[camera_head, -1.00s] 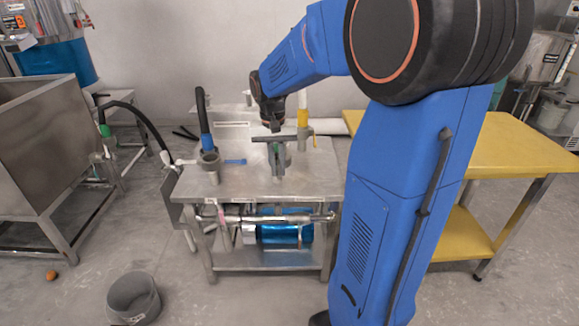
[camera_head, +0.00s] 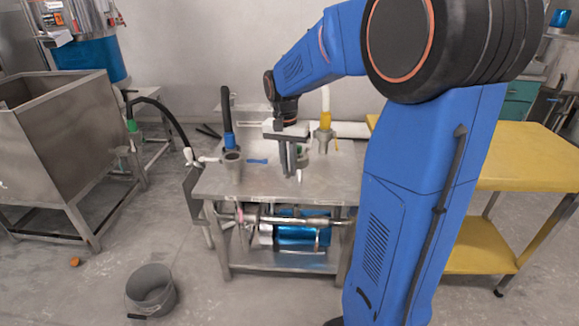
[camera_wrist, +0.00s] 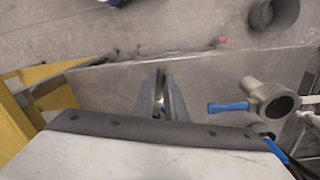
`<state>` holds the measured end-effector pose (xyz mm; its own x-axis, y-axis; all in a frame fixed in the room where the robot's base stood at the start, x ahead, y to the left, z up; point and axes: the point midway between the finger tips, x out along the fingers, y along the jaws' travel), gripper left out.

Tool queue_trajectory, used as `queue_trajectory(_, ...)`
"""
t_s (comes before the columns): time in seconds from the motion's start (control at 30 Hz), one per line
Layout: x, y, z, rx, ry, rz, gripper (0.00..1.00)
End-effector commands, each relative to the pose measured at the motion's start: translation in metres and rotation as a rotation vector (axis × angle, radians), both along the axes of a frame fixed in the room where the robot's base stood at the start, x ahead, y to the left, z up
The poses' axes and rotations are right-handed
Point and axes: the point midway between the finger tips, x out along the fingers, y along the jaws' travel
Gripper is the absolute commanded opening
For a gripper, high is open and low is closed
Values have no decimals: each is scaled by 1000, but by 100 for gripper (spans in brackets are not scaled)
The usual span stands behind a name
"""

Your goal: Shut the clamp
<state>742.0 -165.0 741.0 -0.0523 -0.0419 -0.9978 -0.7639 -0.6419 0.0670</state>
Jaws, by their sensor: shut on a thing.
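My gripper (camera_head: 291,172) points down at the middle of the steel table. It is shut on a small metal piece, seemingly the clamp, which the fingers mostly hide. In the wrist view my gripper (camera_wrist: 161,100) has its two grey fingers close together, with a narrow light sliver between them. Its exact shape and how far it is closed cannot be told. A grey round fitting with a blue lever (camera_wrist: 228,107) stands to the right in the wrist view, apart from the fingers. The same lever (camera_head: 257,161) lies left of my gripper in the head view.
The steel table (camera_head: 325,183) carries a black upright hose (camera_head: 226,108) at left and a yellow-collared hose (camera_head: 325,121) at right. A yellow table (camera_head: 530,150) stands at right, a steel hopper (camera_head: 75,145) at left. A grey bucket (camera_head: 151,291) sits on the floor.

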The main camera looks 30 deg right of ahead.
Motion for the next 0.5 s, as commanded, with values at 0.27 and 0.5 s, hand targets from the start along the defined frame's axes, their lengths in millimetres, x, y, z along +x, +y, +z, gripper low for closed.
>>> queue_trajectory(0.27, 2, 0, 1, 0, -5, 0, 30)
queue_trajectory(0.5, 2, 0, 8, 0, -6, 1, 30)
